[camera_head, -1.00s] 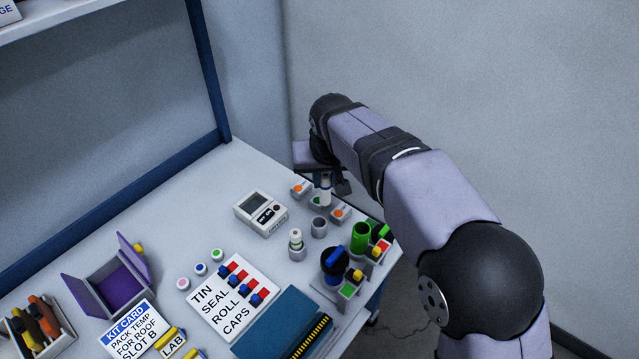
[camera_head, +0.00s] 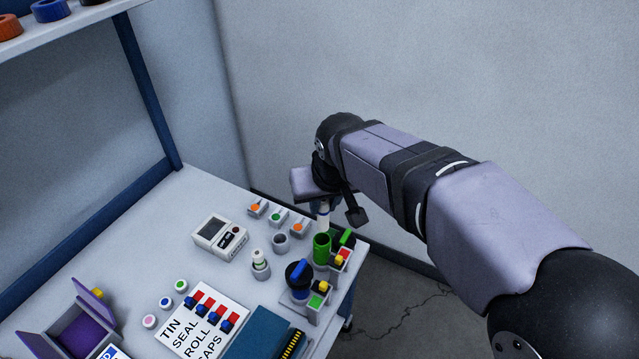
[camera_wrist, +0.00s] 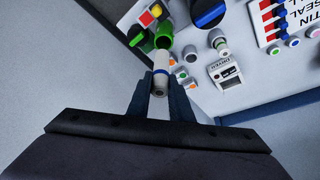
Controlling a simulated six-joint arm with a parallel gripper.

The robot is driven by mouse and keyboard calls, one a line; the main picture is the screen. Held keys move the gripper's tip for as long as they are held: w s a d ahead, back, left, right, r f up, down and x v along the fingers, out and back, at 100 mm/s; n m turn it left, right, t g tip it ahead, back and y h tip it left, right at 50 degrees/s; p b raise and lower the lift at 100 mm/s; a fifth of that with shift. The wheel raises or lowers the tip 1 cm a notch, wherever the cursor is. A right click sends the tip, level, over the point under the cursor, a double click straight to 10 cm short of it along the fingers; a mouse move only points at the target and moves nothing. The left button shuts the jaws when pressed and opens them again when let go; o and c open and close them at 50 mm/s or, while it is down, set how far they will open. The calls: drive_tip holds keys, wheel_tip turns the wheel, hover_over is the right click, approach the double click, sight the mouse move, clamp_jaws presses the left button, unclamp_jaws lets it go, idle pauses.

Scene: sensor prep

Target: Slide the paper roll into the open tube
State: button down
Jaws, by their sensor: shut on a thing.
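My gripper (camera_wrist: 160,90) is shut on the paper roll (camera_wrist: 161,60), a white cylinder with a blue band, held between both fingers. In the head view the roll (camera_head: 323,220) hangs upright below my gripper (camera_head: 325,205), which is partly hidden by my arm. The open green tube (camera_head: 321,250) stands upright near the table's right edge, just below the roll. In the wrist view the tube (camera_wrist: 163,36) lies just beyond the roll's far end. I cannot tell whether roll and tube touch.
A black round piece with a blue bar (camera_head: 299,274) and blocks with coloured tops (camera_head: 319,300) crowd the tube. A grey cup (camera_head: 280,243), a white bottle (camera_head: 259,263) and a meter (camera_head: 220,238) stand left of it. A label card (camera_head: 205,318) lies in front.

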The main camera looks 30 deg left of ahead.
sight(322, 222)
drive_tip(key=shift+w+a+r, duration=0.1)
drive_tip(key=shift+a, duration=0.05)
drive_tip(key=shift+f+b, duration=1.9)
drive_tip(key=shift+b, duration=0.05)
drive_tip(key=shift+f+p, duration=0.6)
drive_tip(key=shift+f, duration=0.75)
idle(4.6)
